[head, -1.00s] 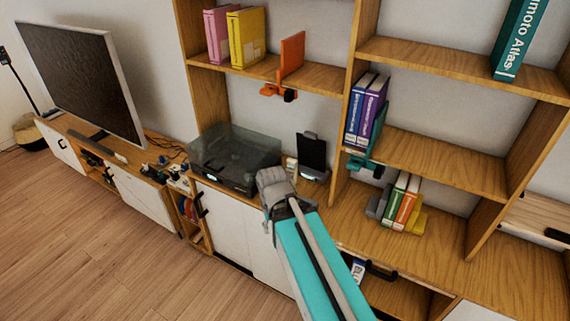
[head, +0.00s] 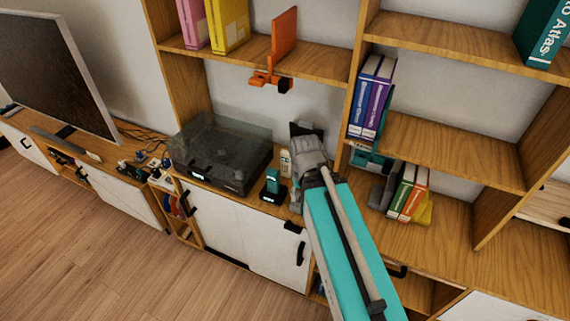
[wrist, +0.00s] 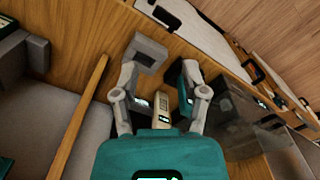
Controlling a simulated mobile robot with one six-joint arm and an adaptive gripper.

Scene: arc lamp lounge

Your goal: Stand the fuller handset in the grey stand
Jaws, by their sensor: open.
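My gripper (wrist: 162,80) is open and empty above the cabinet top; it also shows in the head view (head: 308,150). A pale beige handset (head: 285,163) stands right of the turntable, and in the wrist view (wrist: 162,106) it lies between the fingers in the picture, apart from them. A teal handset (head: 273,177) stands in a dark base with a small lit display, and it shows beside the right finger in the wrist view (wrist: 187,74). A grey stand (wrist: 150,50) looks empty beyond the left finger; my gripper hides much of it in the head view. The charge readings are too small to read.
A turntable with a smoky cover (head: 220,155) stands left of the handsets. A dark upright panel (head: 305,129) is behind my gripper. An upright divider (head: 345,140) and books (head: 408,193) are to the right. An orange bookend clamp (head: 270,80) hangs above.

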